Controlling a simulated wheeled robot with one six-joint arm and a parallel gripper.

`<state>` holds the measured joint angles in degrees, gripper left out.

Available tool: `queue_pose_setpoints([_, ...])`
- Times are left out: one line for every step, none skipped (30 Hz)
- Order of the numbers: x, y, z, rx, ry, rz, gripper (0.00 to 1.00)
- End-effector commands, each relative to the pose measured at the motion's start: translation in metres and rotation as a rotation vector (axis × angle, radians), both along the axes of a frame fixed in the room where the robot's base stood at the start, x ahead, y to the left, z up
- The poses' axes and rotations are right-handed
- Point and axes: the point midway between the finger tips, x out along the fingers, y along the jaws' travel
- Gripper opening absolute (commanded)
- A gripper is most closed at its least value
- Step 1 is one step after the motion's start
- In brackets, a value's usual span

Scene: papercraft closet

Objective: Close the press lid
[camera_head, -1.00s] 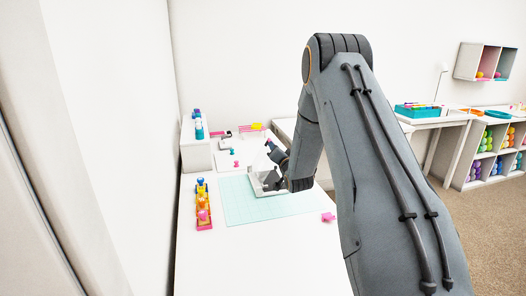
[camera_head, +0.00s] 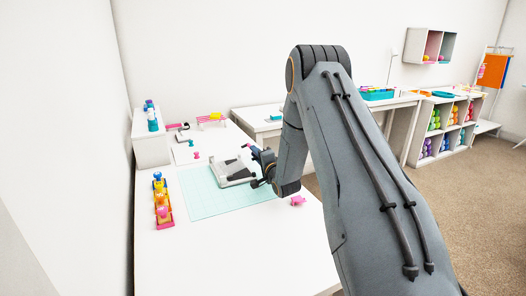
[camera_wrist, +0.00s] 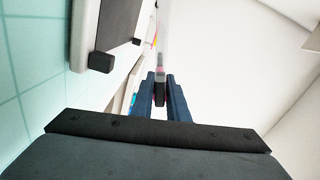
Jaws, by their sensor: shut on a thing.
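The press (camera_head: 231,172), a white and grey device, sits on the teal gridded mat (camera_head: 207,198). In the wrist view its pale edge (camera_wrist: 84,40) and a dark foot show at the upper left. My gripper (camera_head: 257,160) is at the right side of the press in the head view. In the wrist view my gripper (camera_wrist: 160,82) has its blue fingers close together around a dark piece with a pink and grey rod (camera_wrist: 160,58) beyond it. This looks like a handle, but its join to the press is hidden. The lid's angle is hard to tell.
A row of colourful toys (camera_head: 163,203) stands at the table's left. A white box (camera_head: 149,139) with bottles is behind it. A pink piece (camera_head: 297,200) lies right of the mat near the table edge. The front of the table (camera_head: 235,255) is clear.

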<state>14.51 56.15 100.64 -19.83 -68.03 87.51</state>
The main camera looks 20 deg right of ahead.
Motion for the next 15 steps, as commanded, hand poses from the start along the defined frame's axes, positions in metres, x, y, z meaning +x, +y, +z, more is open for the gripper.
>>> queue_pose_setpoints([0.0003, 0.0059, -0.0046, -0.001, 0.003, 0.01, 0.0])
queue_pose_setpoints([0.0005, 0.0072, -0.0054, -0.001, 0.003, 0.012, 0.0])
queue_pose_setpoints([0.0008, 0.0087, -0.0063, -0.002, 0.002, 0.014, 0.0])
queue_pose_setpoints([0.001, 0.0095, -0.0069, -0.002, 0.003, 0.015, 0.0])
queue_pose_setpoints([0.001, 0.0103, -0.0072, -0.002, 0.002, 0.016, 0.0])
queue_pose_setpoints([0.0012, 0.0108, -0.0076, -0.002, 0.002, 0.016, 0.0])
queue_pose_setpoints([0.0013, 0.011, -0.0077, -0.002, 0.002, 0.017, 0.0])
queue_pose_setpoints([0.0013, 0.0111, -0.0079, -0.002, 0.002, 0.017, 0.0])
queue_pose_setpoints([0.0014, 0.0112, -0.0079, -0.003, 0.002, 0.017, 0.0])
queue_pose_setpoints([0.0014, 0.0111, -0.0079, -0.003, 0.002, 0.017, 0.0])
queue_pose_setpoints([0.0013, 0.0109, -0.0078, -0.003, 0.002, 0.017, 0.0])
queue_pose_setpoints([0.0013, 0.0107, -0.0078, -0.003, 0.002, 0.016, 0.0])
queue_pose_setpoints([0.0013, 0.0105, -0.0078, -0.003, 0.002, 0.016, 0.0])
queue_pose_setpoints([0.0013, 0.0103, -0.0076, -0.003, 0.002, 0.016, 0.0])
queue_pose_setpoints([0.0013, 0.0101, -0.0077, -0.003, 0.002, 0.016, 0.0])
